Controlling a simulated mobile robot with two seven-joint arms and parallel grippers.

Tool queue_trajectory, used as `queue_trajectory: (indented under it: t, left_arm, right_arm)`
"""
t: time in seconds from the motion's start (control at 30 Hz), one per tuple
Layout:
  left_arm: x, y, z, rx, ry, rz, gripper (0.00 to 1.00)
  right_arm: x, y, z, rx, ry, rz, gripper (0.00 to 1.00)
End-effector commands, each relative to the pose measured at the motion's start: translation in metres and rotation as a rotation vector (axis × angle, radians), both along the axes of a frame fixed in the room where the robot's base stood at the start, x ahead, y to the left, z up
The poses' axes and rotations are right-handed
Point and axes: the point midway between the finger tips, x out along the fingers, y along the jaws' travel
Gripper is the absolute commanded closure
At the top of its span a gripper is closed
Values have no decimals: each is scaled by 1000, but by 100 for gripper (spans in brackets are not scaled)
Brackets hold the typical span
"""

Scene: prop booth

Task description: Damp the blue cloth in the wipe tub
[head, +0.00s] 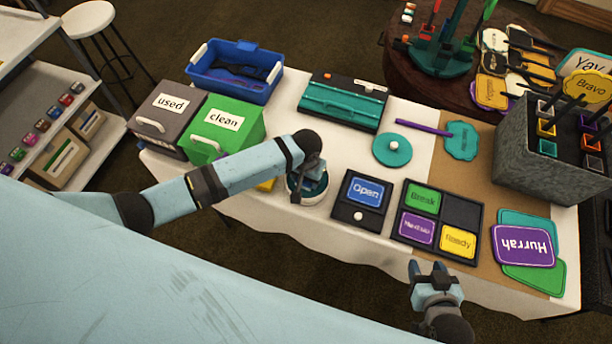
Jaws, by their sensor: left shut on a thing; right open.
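The wipe tub (309,199), a small round white tub with a teal rim, stands at the front edge of the white-covered table. My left gripper (307,184) points down into its mouth and is shut. A little blue shows at the jaws, seemingly the blue cloth (318,187); most of it is hidden by the gripper and the tub wall. A teal round lid with a white knob (392,150) lies apart from the tub, behind it to the right. My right gripper (431,268) is open and empty, in front of the table's edge.
Boxes marked "used" (169,103) and "clean" (222,121) stand left, before a blue crate (235,69). A yellow thing (266,185) is mostly hidden by my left arm. A dark "Open" sign (361,203) and a sign tray (462,212) sit right of the tub.

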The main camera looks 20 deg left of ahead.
Motion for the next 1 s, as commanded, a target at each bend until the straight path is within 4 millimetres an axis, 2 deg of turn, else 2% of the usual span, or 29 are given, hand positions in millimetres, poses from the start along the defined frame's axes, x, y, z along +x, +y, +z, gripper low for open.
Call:
queue_trajectory:
  t: [0.27,0.93,1.0]
  left_arm:
    - [-2,0,-2,1,4,-1,66]
    - [-1,0,50,0,2,-1,66]
    - [-1,0,52,0,1,-1,66]
  right_arm:
    - [1,0,1,0,-4,0,50]
    - [-2,-9,54,-11,-2,-21,50]
    - [-3,-10,53,-10,-2,-26,50]
